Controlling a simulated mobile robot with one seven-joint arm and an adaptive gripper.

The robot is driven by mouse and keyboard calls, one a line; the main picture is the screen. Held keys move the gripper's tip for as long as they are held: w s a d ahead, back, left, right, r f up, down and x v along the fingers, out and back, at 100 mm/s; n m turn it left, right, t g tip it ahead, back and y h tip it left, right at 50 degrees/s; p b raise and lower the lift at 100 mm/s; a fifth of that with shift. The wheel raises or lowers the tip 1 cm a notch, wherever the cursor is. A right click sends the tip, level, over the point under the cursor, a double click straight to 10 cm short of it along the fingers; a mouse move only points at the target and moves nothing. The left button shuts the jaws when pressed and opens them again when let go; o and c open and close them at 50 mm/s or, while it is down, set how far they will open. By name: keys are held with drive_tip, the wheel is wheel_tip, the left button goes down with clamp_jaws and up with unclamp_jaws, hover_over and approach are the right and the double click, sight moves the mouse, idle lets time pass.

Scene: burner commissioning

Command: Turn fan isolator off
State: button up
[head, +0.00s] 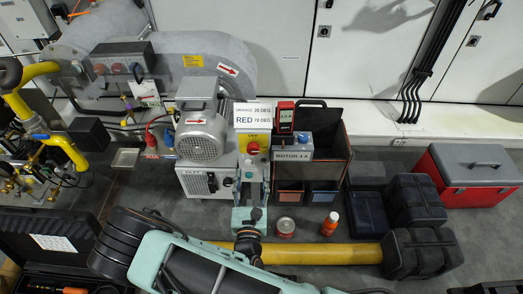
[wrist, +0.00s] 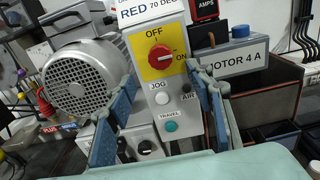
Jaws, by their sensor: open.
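The fan isolator is a red rotary knob (wrist: 160,57) on a yellow plate marked OFF at the top and ON at the right, on a grey control box. A pale mark on the knob seems to face ON. The knob also shows in the head view (head: 253,148). Below it in the wrist view are a white JOG button (wrist: 161,98) and a green TRAVEL button (wrist: 171,127). My gripper (wrist: 166,88) is open and empty, its blue fingers either side of the box. In the head view my gripper (head: 252,172) is just in front of the box, below the knob.
A grey motor (head: 202,138) stands close left of the box. A MOTOR 4 A sign (head: 292,155) and a red meter (head: 284,117) are close at the right. A tin (head: 285,227), an orange bottle (head: 330,223) and a yellow pipe (head: 320,254) lie nearer on the floor.

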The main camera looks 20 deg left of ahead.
sight(253, 151)
drive_tip(key=b+x, duration=0.2)
drive_tip(key=x, duration=0.8)
drive_tip(key=shift+w+r, duration=0.1)
drive_tip(key=shift+w, duration=0.15)
drive_tip(key=c, duration=1.1)
